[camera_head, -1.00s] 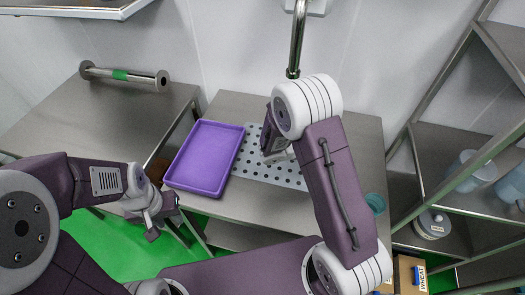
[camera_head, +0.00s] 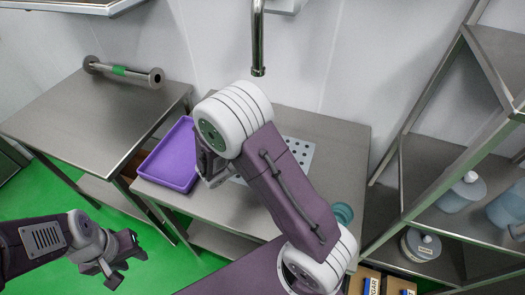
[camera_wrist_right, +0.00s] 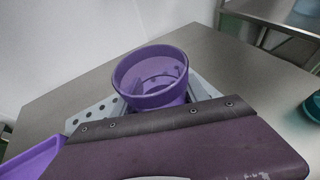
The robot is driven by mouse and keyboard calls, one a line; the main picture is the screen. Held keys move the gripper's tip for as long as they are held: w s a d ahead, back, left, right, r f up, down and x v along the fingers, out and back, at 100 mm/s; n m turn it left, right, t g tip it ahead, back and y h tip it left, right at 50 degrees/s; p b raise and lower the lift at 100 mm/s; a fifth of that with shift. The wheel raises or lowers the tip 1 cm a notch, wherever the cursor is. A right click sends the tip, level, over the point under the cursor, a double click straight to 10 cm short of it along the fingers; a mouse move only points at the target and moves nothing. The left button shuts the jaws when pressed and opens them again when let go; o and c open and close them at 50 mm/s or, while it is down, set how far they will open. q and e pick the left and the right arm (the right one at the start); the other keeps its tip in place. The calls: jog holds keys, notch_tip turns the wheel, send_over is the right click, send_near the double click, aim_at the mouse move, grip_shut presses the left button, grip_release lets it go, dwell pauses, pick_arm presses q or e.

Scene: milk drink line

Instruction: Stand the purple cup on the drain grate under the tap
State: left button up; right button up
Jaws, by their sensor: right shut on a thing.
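The purple cup (camera_wrist_right: 150,80) is held by my right gripper; in the right wrist view its open rim faces up, and its lower part is hidden behind the gripper body. In the head view my right arm hides the cup, and the right gripper (camera_head: 210,165) shows only in part, over the table near the tray's right edge. The perforated drain grate (camera_head: 300,152) lies on the table, partly covered by my right arm. The tap (camera_head: 258,45) hangs down above the table's back. My left gripper (camera_head: 122,262) is open and empty, above the green floor.
A purple tray (camera_head: 172,158) lies on the table left of the grate. A teal cup (camera_head: 343,212) stands near the table's right edge. A side table (camera_head: 90,115) with a steel roller is at left; a shelf rack with jars (camera_head: 460,192) is at right.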

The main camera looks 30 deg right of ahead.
jog(key=w+f, duration=0.1)
jog(key=w, duration=0.1)
jog(key=w+f, duration=0.1)
jog(key=w, duration=0.1)
jog(key=w+f, duration=0.1)
jog(key=w, duration=0.1)
jog(key=shift+w+d+f, duration=0.2)
jog(key=shift+f, duration=0.2)
notch_tip(320, 180, down, 4)
jog(key=shift+r, duration=0.1)
jog(key=shift+s+f, duration=0.1)
jog(key=shift+f, duration=0.15)
jog(key=o, duration=1.3)
